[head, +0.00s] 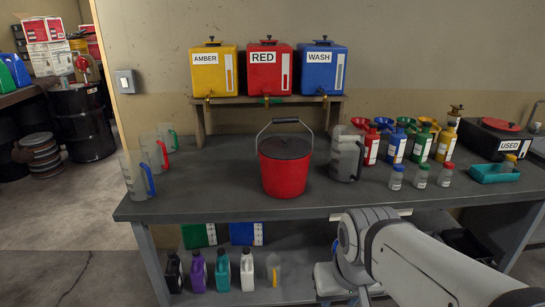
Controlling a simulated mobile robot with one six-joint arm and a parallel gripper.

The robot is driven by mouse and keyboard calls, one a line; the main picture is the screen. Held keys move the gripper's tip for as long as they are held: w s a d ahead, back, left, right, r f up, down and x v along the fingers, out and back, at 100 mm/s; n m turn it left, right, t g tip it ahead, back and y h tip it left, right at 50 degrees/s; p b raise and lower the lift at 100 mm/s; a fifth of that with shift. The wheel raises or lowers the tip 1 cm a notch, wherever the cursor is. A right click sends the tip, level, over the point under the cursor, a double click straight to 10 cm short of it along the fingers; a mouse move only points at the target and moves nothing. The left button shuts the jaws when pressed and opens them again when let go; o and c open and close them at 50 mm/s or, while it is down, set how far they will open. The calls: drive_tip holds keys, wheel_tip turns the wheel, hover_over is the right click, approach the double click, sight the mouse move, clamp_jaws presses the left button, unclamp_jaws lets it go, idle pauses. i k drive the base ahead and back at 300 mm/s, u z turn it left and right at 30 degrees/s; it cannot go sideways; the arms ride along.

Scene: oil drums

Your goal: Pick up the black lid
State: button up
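The bucket's thin handle (285,121) is raised in an arch above the lid. My white arm crosses the lower right in front of the bench, to the right of and below the bucket. My gripper's fingers cannot be made out in this view.
A clear jug (345,160) stands close at the bucket's right, with coloured bottles and funnels (395,145) beyond. Clear jugs (137,176) stand at the left. Yellow, red and blue tanks (269,70) sit on a raised shelf behind. Bench space left of the bucket is free.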

sight(280, 148)
drive_tip(key=u, duration=0.1)
drive_tip(key=i, duration=1)
drive_tip(key=u, duration=0.45)
